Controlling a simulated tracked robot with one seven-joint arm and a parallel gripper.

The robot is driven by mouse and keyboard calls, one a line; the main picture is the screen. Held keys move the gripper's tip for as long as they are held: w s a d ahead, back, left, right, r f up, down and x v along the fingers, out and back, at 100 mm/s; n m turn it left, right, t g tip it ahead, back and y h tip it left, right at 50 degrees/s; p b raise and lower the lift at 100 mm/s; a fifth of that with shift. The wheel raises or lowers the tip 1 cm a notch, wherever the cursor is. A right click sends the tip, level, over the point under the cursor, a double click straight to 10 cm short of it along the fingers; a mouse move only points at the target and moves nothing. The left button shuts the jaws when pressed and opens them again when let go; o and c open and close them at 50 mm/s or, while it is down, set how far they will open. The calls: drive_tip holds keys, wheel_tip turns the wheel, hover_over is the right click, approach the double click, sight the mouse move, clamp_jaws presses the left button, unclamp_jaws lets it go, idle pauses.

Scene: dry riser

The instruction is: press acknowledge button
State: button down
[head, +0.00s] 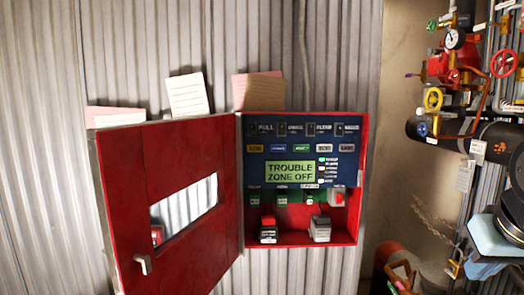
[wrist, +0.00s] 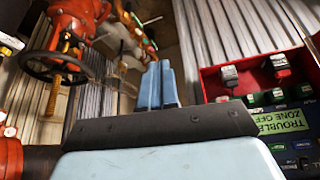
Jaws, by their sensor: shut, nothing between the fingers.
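A red alarm cabinet (head: 364,180) hangs on the corrugated wall in the head view, its red door (head: 180,230) swung open to the left. Inside is a blue panel (head: 255,175) with a green display (head: 290,172) reading "TROUBLE ZONE OFF". A row of small coloured buttons (head: 298,148) runs above the display; their labels are too small to tell which is acknowledge. My gripper (wrist: 160,84) has its two blue fingers together and empty in the wrist view, left of the upside-down cabinet (wrist: 212,85) and apart from it. Blue parts of it show at the head view's right edge.
Two small blocks, one red-topped (head: 268,230) and one grey (head: 320,229), stand on the cabinet floor. Paper notes (head: 187,95) stick up behind the cabinet. Red valves and dark pipes (head: 465,130) crowd the right. A black handwheel (wrist: 52,68) is at the left in the wrist view.

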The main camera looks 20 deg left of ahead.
sight(256, 148)
drive_tip(key=w+a+r+n+t+y, duration=0.1)
drive_tip(key=w+a+r+n, duration=0.3)
drive_tip(key=w+a+n, duration=0.35)
drive_tip(key=w+a+r+n+t+y, duration=0.1)
drive_tip(key=w+a+r+n, duration=0.3)
drive_tip(key=w+a+n, duration=0.3)
drive_tip(key=a+r+n+y, duration=0.1)
drive_tip(key=a+n, duration=0.5)
drive_tip(key=a, duration=0.7)
drive_tip(key=w+a+r+n+y, duration=0.1)
drive_tip(key=a+r+n+y, duration=0.1)
drive_tip(key=a+n, duration=0.5)
drive_tip(key=a+y, duration=0.1)
drive_tip(key=a, duration=0.5)
drive_tip(key=shift+w+a+r, duration=0.2)
drive_tip(key=shift+a+r, duration=0.05)
drive_tip(key=shift+w+a, duration=0.4)
drive_tip(key=shift+w, duration=1)
drive_tip(key=shift+w+a, duration=0.4)
drive_tip(key=shift+w, duration=1.05)
drive_tip(key=shift+w+a, duration=0.4)
drive_tip(key=shift+w, duration=1)
drive_tip(key=shift+w+a, duration=0.1)
drive_tip(key=shift+w, duration=0.3)
